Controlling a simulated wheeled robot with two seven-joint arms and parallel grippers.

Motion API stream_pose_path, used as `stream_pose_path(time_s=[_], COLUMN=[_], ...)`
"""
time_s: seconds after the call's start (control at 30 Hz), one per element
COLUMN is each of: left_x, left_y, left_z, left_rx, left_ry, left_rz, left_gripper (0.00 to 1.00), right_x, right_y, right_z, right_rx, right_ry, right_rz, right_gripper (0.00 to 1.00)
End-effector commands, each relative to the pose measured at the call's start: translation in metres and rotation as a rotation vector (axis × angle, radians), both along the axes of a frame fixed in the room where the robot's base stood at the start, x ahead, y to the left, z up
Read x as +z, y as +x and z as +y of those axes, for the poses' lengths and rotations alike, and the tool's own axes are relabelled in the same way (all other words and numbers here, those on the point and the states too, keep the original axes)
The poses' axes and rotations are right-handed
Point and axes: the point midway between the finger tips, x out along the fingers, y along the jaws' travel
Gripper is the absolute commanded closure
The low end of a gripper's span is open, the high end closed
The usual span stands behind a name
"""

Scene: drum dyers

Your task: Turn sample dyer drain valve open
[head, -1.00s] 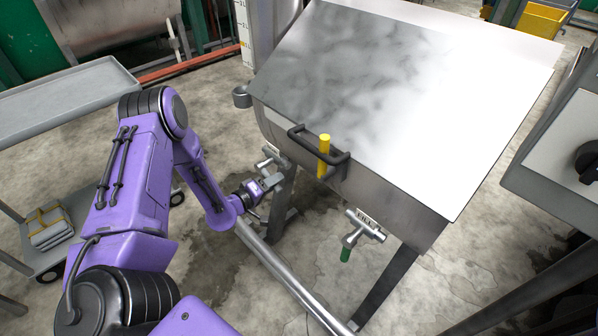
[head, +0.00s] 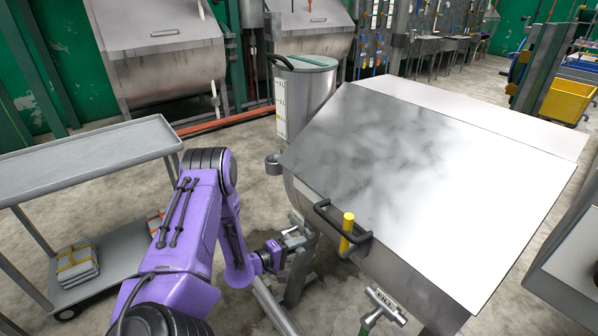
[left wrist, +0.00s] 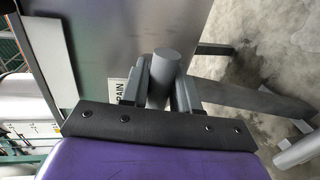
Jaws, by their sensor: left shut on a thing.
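The sample dyer (head: 400,190) is a steel box with a sloping lid, right of centre in the head view. Its drain valve (head: 297,219) is a grey metal fitting low on the left of its front. In the left wrist view a grey cylindrical handle (left wrist: 166,68) stands between my fingers, beside a label (left wrist: 120,90) reading "RAIN", its first letter covered. My left gripper (head: 285,244) is shut on this handle; it also shows in the left wrist view (left wrist: 160,88). The fingers hide part of the handle. My right gripper is not in view.
A black lid handle with a yellow grip (head: 347,232) juts out above the valve. A second valve with a green handle (head: 371,321) is at lower right. A grey cart (head: 85,160) stands at left. A steel pipe (head: 275,308) runs below my gripper.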

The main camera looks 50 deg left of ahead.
Motion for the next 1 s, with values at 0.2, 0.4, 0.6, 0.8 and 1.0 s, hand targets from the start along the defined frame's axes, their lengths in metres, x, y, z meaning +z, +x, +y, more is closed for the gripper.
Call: stream_pose_path(time_s=[0.2,0.4,0.6,0.8,1.0], left_x=[0.001,0.001,0.001,0.010,0.018], left_y=[0.001,0.001,-0.003,-0.042,-0.085], left_z=[0.001,0.000,0.000,0.005,0.010], left_rx=[0.005,0.003,0.001,0.005,0.005], left_ry=[-0.004,-0.003,-0.001,-0.004,-0.002], left_rz=[-0.003,-0.003,-0.001,-0.001,-0.002], left_gripper=[1.00,0.52,0.52,0.52,0.52], right_x=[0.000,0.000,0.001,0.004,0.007], right_y=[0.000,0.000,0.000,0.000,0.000], right_z=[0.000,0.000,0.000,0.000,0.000], right_rx=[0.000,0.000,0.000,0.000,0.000], right_ry=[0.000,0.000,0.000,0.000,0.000], right_rz=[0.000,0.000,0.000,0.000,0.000], right_gripper=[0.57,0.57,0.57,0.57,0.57])
